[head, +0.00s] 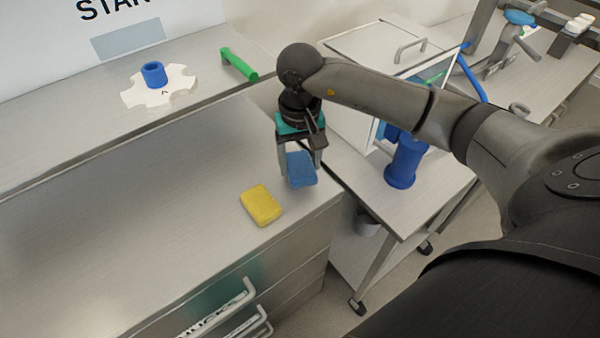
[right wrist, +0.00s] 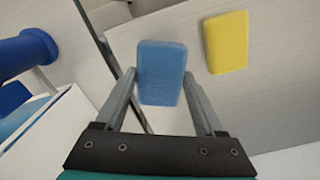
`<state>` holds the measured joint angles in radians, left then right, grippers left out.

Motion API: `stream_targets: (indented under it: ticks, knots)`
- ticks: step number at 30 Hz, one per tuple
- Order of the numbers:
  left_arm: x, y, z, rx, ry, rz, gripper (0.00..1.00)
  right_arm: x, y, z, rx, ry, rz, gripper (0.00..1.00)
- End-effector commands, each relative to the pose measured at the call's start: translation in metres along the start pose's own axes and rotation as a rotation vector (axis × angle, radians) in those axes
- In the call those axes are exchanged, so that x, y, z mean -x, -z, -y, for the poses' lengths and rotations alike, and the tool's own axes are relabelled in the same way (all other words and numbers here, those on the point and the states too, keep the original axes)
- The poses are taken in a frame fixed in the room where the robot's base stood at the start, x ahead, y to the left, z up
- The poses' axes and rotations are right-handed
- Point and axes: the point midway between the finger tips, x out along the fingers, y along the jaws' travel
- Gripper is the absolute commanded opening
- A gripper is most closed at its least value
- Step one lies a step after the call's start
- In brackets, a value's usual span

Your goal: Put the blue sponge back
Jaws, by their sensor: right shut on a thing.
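The blue sponge (head: 301,170) is between the fingers of my right gripper (head: 301,170), which points down at the right end of the metal counter (head: 130,235). In the right wrist view the blue sponge (right wrist: 161,72) shows between the two fingertips (right wrist: 161,75). The gripper is shut on it. I cannot tell for sure whether the sponge touches the counter. A yellow sponge (head: 261,205) lies on the counter just left of and nearer than the blue one, and also shows in the right wrist view (right wrist: 227,42). My left gripper is not in view.
A white cabinet (head: 350,60) and a blue cylindrical thing (head: 402,165) stand on a separate table to the right, across a gap. A raised shelf (head: 60,155) holds a white cog-shaped piece (head: 180,90) with a blue cylinder (head: 154,74) and a green handle (head: 239,64). The counter's left part is clear.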

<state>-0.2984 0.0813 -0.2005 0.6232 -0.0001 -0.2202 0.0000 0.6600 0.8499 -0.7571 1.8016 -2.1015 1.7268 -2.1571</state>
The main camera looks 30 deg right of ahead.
Motion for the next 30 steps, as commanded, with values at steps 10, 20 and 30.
stream_targets:
  ticks: [10, 20, 30]
  knots:
    - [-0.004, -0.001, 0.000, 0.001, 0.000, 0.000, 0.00, -0.040, -0.001, 0.000, 0.001, 0.000, 0.002, 0.19]
    - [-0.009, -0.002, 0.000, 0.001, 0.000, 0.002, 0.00, -0.043, 0.000, 0.000, 0.001, -0.001, 0.000, 0.19]
    - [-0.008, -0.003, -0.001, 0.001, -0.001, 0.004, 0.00, -0.042, -0.001, 0.000, 0.001, 0.000, 0.001, 1.00]
